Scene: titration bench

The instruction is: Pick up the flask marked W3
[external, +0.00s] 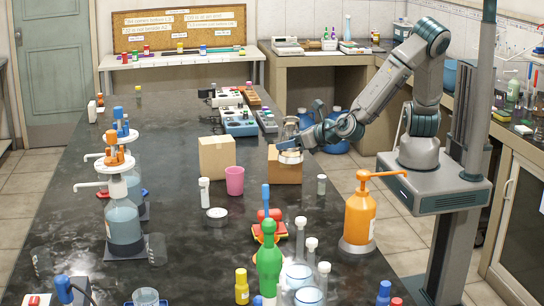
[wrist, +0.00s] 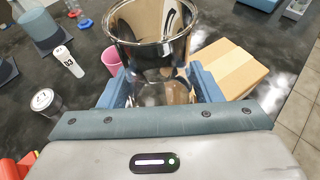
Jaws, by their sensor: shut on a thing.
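A clear glass vessel (wrist: 152,50) stands between the two blue fingers of my gripper (wrist: 160,92) in the wrist view, its wide round rim toward the camera. The fingers are closed on its sides.
Two cardboard boxes (external: 216,158) and a pink cup (external: 235,180) stand close by on the black bench (external: 165,170). A white-capped bottle (external: 204,191) and a small round tin (external: 217,213) are left of the cup. An orange pump bottle (external: 358,218) stands at the bench's right edge.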

